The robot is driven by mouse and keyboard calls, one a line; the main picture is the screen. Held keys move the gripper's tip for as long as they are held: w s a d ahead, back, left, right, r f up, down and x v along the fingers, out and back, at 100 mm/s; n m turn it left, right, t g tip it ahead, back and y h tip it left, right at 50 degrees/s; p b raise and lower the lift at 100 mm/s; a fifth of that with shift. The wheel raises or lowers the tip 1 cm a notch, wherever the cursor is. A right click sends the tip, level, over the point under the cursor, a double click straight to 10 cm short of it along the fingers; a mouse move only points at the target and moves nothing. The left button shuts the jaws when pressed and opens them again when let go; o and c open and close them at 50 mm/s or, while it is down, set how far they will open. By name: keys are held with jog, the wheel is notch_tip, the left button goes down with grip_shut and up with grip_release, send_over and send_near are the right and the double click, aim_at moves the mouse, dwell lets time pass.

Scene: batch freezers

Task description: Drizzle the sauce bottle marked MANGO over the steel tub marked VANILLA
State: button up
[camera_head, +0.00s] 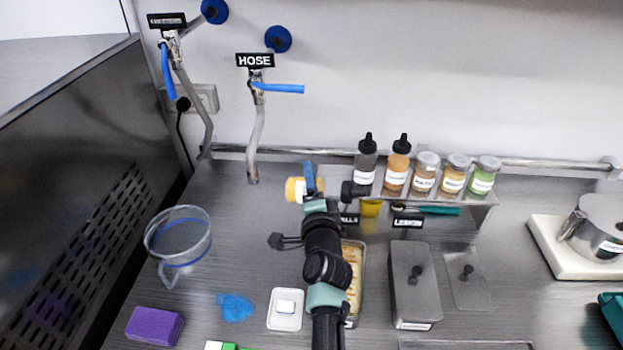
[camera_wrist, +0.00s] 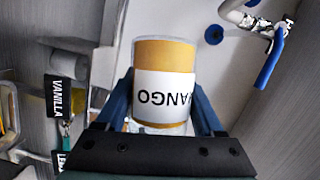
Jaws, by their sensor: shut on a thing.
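My gripper (camera_head: 308,182) is shut on the MANGO bottle (camera_wrist: 164,85), held above the counter beyond the tubs. In the wrist view the bottle sits between both fingers, its orange sauce and white label showing, the lettering upside down. In the head view the bottle (camera_head: 293,190) lies tilted onto its side, partly behind my gripper; its nozzle cannot be made out for certain. The steel VANILLA tub (camera_head: 361,256) stands uncovered with cream-coloured contents, partly hidden by my arm. Its black VANILLA sign (camera_wrist: 67,96) shows in the wrist view.
A lidded LEMON tub (camera_head: 413,290) stands right of the VANILLA tub, with a loose lid (camera_head: 467,280) beside it. Several sauce bottles and jars (camera_head: 424,174) stand on a rear shelf. A clear jug (camera_head: 180,240) and purple block (camera_head: 155,325) are at left.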

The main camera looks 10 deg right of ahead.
jog(key=shift+r+n+g+h+p, duration=0.3)
jog(key=shift+r+n+g+p, duration=0.6)
jog(key=shift+p, duration=2.15)
jog(key=shift+r+n+p, duration=0.45)
jog(key=shift+n+p, duration=0.05)
jog(key=shift+p, duration=0.15)
jog(key=shift+r+p, duration=0.1)
jog(key=shift+p, duration=0.35)
jog(key=shift+r+n+g+h+p, duration=0.4)
jog(key=shift+r+n+p, duration=0.75)
jog(key=shift+p, duration=2.4)
jog(key=shift+f+n, duration=0.35)
jog(key=shift+r+n+g+p, duration=0.3)
jog(key=shift+n+p, duration=0.1)
jog(key=shift+p, duration=0.8)
jog(key=shift+r+n+h+p, duration=0.15)
jog(key=shift+n+h+p, duration=0.2)
jog(key=shift+n+h, duration=0.05)
jog(key=shift+a+r+n+g+h+b, duration=0.1)
jog(key=shift+n+g+h+b, duration=0.2)
jog(key=shift+n+g+h, duration=0.45)
jog(key=shift+r+n+b, duration=0.15)
jog(key=shift+n+b, duration=0.6)
jog(key=shift+b, duration=0.4)
